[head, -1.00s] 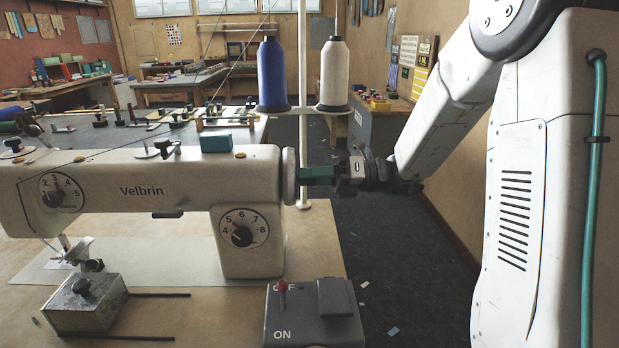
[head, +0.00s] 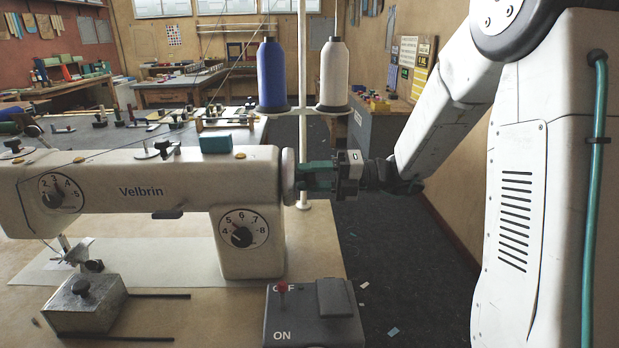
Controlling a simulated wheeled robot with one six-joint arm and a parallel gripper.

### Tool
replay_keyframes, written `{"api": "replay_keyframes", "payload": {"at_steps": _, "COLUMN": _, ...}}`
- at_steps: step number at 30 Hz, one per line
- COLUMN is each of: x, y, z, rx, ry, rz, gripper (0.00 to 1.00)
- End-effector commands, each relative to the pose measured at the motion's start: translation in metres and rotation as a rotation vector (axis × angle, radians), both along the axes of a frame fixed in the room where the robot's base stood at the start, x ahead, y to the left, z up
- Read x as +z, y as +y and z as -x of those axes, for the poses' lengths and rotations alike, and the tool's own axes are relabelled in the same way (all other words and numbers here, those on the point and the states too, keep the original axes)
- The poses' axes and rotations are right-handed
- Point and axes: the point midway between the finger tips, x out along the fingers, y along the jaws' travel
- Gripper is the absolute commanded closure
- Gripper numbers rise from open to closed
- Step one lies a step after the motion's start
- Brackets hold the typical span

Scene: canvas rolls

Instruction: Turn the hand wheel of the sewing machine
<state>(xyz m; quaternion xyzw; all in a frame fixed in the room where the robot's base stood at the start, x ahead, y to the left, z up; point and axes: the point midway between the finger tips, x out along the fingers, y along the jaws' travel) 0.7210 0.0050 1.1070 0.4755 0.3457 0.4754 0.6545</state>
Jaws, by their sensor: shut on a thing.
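The off-white sewing machine (head: 150,192), marked Velbrin, stands on the table at the left. Its pale hand wheel (head: 289,177) sits at the right end of the machine, seen nearly edge-on. My gripper (head: 303,177) reaches in from the right, its green fingers shut on the hand wheel's right side. The exact contact between fingertips and wheel is small and partly hidden.
A grey switch box (head: 312,314) with a red lever stands at the table's front edge. A blue thread cone (head: 271,75) and a white thread cone (head: 333,74) stand on a rack just behind the wheel. Open floor lies to the right of the table.

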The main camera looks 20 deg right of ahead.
Motion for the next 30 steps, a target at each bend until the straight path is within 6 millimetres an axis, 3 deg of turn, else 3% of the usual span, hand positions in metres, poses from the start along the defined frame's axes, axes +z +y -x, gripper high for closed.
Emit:
{"api": "replay_keyframes", "payload": {"at_steps": 8, "x": 0.001, "y": -0.001, "z": -0.001, "rx": -0.004, "ry": -0.002, "rz": 0.000, "gripper": 0.82}}
{"api": "replay_keyframes", "payload": {"at_steps": 9, "x": 0.001, "y": -0.001, "z": -0.001, "rx": -0.004, "ry": -0.003, "rz": 0.001, "gripper": 0.48}}
{"api": "replay_keyframes", "payload": {"at_steps": 11, "x": 0.000, "y": -0.001, "z": -0.001, "rx": -0.003, "ry": -0.002, "rz": 0.001, "gripper": 0.37}}
{"api": "replay_keyframes", "payload": {"at_steps": 20, "x": 0.000, "y": -0.002, "z": 0.000, "rx": -0.001, "ry": -0.002, "rz": 0.000, "gripper": 0.37}}
{"api": "replay_keyframes", "payload": {"at_steps": 30, "x": 0.000, "y": -0.051, "z": 0.015, "rx": -0.004, "ry": -0.001, "rz": 0.001, "gripper": 0.37}}
